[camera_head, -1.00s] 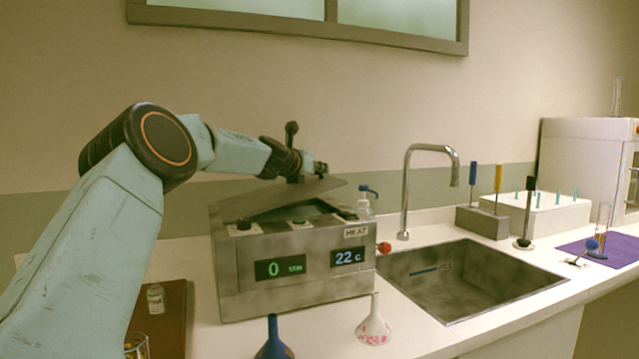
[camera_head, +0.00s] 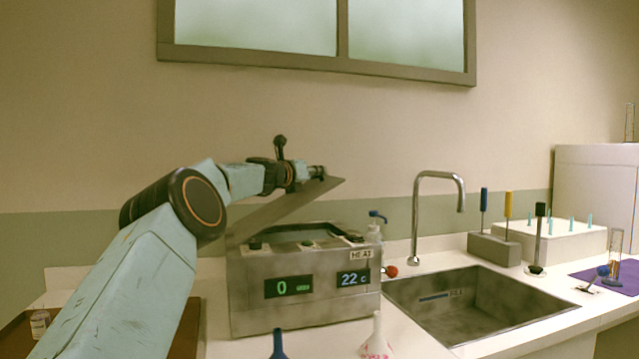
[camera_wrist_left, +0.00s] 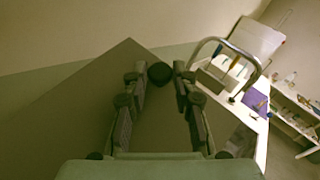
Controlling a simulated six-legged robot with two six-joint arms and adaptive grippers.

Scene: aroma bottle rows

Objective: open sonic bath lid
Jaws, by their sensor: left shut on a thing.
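The sonic bath (camera_head: 305,303) is a grey metal box on the white counter, with two displays reading 0 and 22 C and a label HEAT. Its lid (camera_head: 262,214) is tilted up, the right end raised, and the opening shows under it. My left gripper (camera_head: 318,172) is at the lid's raised right end and shut on its dark round knob. In the left wrist view the knob (camera_wrist_left: 160,73) sits between the fingers, over the grey lid (camera_wrist_left: 75,110). My right gripper is not in view.
A sink (camera_head: 470,305) with a curved tap (camera_head: 416,220) lies right of the bath. A soap bottle (camera_head: 375,235) stands close behind its right side. A brown tray (camera_head: 188,325) is at left.

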